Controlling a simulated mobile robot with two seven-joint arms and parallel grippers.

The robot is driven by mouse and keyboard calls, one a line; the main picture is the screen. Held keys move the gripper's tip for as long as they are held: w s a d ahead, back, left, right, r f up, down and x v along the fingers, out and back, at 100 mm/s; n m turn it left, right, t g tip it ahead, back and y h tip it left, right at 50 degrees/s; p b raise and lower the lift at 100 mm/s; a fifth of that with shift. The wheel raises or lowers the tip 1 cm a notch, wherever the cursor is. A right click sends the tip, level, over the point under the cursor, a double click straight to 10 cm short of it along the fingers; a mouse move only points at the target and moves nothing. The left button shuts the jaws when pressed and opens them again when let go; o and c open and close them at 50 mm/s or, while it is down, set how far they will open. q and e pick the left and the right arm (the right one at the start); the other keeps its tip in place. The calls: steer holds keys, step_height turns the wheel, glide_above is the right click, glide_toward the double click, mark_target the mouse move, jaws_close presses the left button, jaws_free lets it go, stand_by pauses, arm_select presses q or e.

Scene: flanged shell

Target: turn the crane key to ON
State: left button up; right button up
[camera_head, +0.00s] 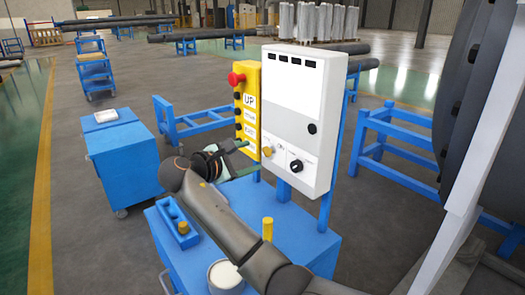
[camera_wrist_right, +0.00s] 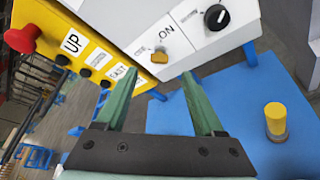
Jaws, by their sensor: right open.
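The crane key (camera_head: 267,152) is a small gold piece low on the front of the white control box (camera_head: 305,85). It also shows in the right wrist view (camera_wrist_right: 159,57), beside the printed word ON. Its exact turn angle is too small to tell. My right gripper (camera_head: 244,158) is open and empty, its green fingers pointing toward the lower part of the box. In the right wrist view the gripper (camera_wrist_right: 160,78) has its fingertips spread to either side below the key, apart from it. My left gripper is not in view.
A black rotary knob (camera_head: 296,166) sits right of the key. A yellow button panel (camera_head: 247,108) with a red emergency button (camera_head: 236,78) adjoins the box's left. The blue cart top (camera_head: 300,235) below holds a yellow-topped cylinder (camera_head: 267,229) and a white-topped can (camera_head: 226,275).

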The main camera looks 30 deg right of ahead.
mark_target(266, 152)
steer(key=x, duration=0.7)
steer(key=shift+w+d+f+p, duration=0.1)
steer(key=shift+w+d+p, duration=0.05)
steer(key=shift+d+p, duration=0.15)
steer(key=shift+c, duration=0.2)
jaws_close()
